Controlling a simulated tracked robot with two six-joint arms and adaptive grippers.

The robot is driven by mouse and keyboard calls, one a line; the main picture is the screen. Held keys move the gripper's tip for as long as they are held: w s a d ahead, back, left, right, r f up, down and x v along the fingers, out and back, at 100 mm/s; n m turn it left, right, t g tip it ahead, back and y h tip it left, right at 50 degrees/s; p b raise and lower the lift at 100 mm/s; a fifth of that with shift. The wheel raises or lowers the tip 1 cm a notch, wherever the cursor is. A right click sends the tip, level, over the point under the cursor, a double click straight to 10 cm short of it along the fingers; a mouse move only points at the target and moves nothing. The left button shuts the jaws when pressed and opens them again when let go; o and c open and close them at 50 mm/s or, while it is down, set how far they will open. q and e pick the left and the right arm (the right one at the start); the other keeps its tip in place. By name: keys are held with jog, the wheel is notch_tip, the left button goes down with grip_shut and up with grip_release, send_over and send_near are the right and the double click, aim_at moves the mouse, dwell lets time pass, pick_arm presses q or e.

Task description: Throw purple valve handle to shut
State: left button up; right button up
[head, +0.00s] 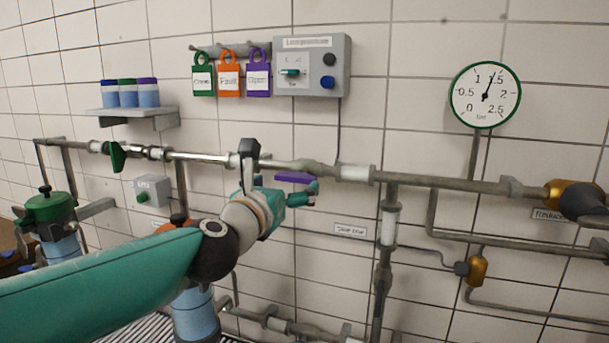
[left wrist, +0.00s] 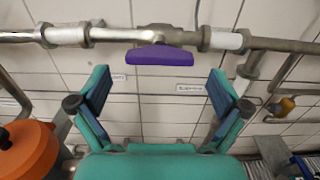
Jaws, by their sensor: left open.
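The purple valve handle (head: 294,178) sits on the grey horizontal pipe (head: 450,183) on the tiled wall. It lies lengthwise along the pipe in the head view. In the left wrist view the purple handle (left wrist: 159,55) is centred ahead, just under the pipe and valve body (left wrist: 160,33). My left gripper (head: 302,194) is close to the handle in the head view, partly in front of it. In the left wrist view its two teal fingers (left wrist: 160,88) are spread wide, with the handle beyond and between them, apart from both. My right gripper is not in view.
A green valve handle (head: 117,156) hangs across the same pipe at left. Green, orange and purple tags hang beside a grey control box (head: 312,66). A round gauge (head: 485,95) is at upper right. An orange-topped vessel (left wrist: 28,150) stands at lower left in the wrist view.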

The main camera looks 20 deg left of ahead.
aim_at(293, 178)
pick_arm(q)
jog(key=shift+w+p, duration=0.5)
jog(key=shift+w, duration=2.2)
